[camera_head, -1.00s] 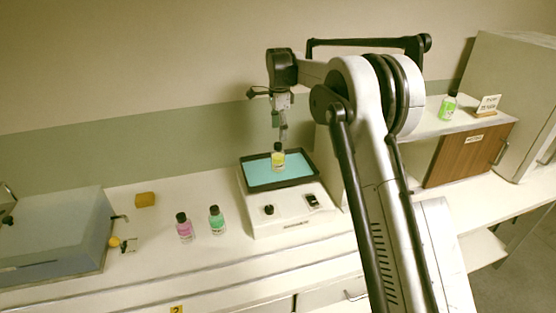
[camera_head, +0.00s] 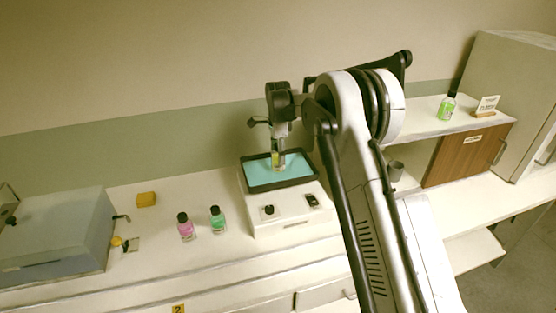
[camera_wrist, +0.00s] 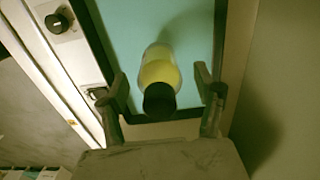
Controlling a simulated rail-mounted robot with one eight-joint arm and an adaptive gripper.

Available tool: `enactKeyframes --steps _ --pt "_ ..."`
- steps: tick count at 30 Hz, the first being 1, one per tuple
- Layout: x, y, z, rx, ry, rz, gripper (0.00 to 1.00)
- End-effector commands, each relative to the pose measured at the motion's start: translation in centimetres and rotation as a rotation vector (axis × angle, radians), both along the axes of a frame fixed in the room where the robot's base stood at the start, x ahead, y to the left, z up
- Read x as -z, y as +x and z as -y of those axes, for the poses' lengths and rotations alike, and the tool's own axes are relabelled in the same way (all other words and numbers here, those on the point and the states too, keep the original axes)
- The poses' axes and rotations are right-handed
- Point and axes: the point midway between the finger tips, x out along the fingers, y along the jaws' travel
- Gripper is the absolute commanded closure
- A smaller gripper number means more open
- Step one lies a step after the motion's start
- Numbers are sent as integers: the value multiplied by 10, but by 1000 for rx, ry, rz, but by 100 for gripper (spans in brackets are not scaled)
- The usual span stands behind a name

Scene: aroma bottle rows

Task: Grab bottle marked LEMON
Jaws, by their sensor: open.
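A bottle with yellow contents and a black cap (camera_wrist: 158,72) stands on the teal top of a white device; its label cannot be read. It also shows in the head view (camera_head: 278,161), partly hidden by my gripper. My gripper (camera_wrist: 160,90) is open, with one finger on each side of the bottle, and a gap shows on both sides. A pink bottle (camera_head: 186,228) and a green bottle (camera_head: 217,220) stand on the counter to the left. A bright green bottle (camera_head: 447,107) stands on the shelf at right. Their labels are too small to read.
The white device (camera_head: 290,222) has a dark-rimmed teal top (camera_head: 262,177) and a knob (camera_head: 268,210). A yellow block (camera_head: 146,199) and a blue-grey box (camera_head: 58,240) are at left. A small sign (camera_head: 487,105) stands on the right shelf. A grey cup (camera_head: 396,170) sits below that shelf.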

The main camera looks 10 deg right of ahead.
Motion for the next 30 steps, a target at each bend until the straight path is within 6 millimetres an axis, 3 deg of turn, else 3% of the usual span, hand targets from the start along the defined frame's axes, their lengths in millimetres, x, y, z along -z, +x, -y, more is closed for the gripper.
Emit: enactKeyframes --steps 4,18,30 --pt "0 0 0 0 0 0 36" --pt "-1 0 0 0 0 0 97" --pt "-12 0 0 0 0 0 97"
